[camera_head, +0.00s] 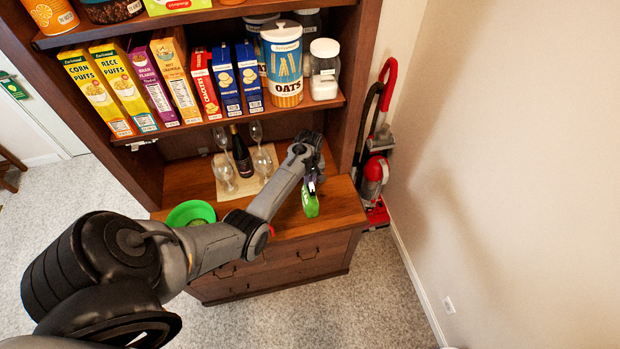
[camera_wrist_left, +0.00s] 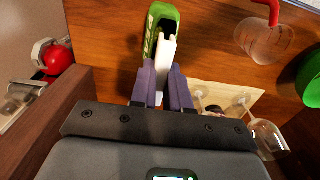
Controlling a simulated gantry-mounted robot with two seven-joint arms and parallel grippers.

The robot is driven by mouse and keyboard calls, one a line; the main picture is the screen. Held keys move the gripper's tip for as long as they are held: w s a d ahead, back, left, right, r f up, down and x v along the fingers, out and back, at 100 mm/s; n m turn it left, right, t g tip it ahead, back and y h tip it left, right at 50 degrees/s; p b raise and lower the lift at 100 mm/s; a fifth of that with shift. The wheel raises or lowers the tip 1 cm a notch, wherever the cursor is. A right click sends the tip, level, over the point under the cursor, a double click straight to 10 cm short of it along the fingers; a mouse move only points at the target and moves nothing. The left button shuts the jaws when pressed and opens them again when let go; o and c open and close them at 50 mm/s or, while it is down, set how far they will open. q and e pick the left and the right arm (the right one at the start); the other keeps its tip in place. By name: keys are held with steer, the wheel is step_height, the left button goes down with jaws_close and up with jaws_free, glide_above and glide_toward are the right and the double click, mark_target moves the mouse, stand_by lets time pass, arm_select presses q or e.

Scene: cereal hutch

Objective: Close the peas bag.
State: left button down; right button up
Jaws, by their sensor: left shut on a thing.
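The green peas bag (camera_head: 310,201) stands near the right end of the wooden counter in the head view. In the left wrist view the bag (camera_wrist_left: 156,25) shows beyond the fingertips. My left gripper (camera_head: 312,184) is at the bag's near upper edge. In the left wrist view its two purplish fingers (camera_wrist_left: 164,80) are shut on a white piece (camera_wrist_left: 166,52), which reaches up against the bag. I cannot tell whether this piece is a clip or part of the bag. The bag's mouth is not clear. My right gripper is not in view.
A green bowl (camera_head: 186,208) stands on the counter (camera_head: 335,208) to the left. Wine glasses (camera_head: 225,174) and a dark bottle (camera_head: 242,158) stand on a mat behind. Cereal boxes fill the shelf above. A red vacuum cleaner (camera_head: 374,176) stands right of the hutch.

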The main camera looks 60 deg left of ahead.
arm_select(q)
steer(key=shift+p, duration=0.3)
stand_by(0.4)
steer(key=shift+f, duration=0.1)
stand_by(0.5)
steer(key=shift+f+b, duration=0.35)
steer(key=shift+f, duration=0.3)
steer(key=shift+f, duration=0.25)
stand_by(0.6)
steer(key=shift+f, duration=0.35)
stand_by(0.4)
steer(key=shift+f, duration=0.1)
stand_by(0.8)
steer(key=c, duration=0.7)
jaws_free()
steer(key=shift+r, duration=0.2)
